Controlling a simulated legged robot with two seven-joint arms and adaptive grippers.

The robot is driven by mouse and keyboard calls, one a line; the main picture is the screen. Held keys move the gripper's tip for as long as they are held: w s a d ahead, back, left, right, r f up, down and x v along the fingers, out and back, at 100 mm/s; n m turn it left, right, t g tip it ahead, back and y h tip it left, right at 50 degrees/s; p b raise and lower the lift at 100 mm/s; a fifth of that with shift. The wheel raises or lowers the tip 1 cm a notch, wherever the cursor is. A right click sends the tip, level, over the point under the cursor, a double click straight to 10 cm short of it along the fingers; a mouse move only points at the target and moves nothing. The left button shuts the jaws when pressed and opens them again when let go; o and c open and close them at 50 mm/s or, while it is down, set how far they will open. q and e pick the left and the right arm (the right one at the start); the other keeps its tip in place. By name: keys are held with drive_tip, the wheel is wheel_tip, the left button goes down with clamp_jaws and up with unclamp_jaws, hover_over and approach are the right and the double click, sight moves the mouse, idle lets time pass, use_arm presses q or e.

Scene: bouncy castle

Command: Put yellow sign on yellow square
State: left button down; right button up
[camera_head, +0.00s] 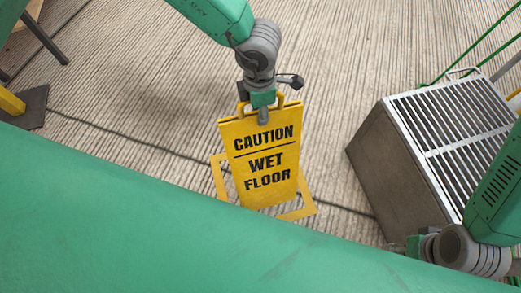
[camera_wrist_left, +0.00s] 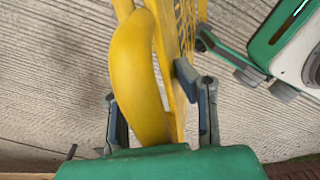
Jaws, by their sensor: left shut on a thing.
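The yellow sign (camera_head: 265,165), marked "CAUTION WET FLOOR", hangs upright from my left gripper (camera_head: 263,112). That gripper is shut on its top handle. In the left wrist view the yellow handle (camera_wrist_left: 140,75) sits between the two fingers of the left gripper (camera_wrist_left: 160,115). The yellow square (camera_head: 301,213) is an outline on the floor. Its left and right parts show behind the sign, and the sign covers its middle. I cannot tell whether the sign's lower edge touches the floor. My right gripper (camera_head: 418,244) is at the lower right, its fingers hidden.
A metal box with a slatted grille top (camera_head: 455,125) stands to the right of the sign. Green rails (camera_head: 480,45) rise behind it. A dark base with a yellow post (camera_head: 20,105) is at the far left. The ribbed floor left of the sign is clear.

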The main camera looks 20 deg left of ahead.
use_arm(q)
wheel_tip(320, 180, down, 9)
drive_tip(key=b, duration=0.3)
drive_tip(key=shift+r, duration=0.3)
drive_tip(key=c, duration=1.2)
unclamp_jaws()
wheel_tip(320, 180, up, 12)
drive_tip(key=p, duration=0.4)
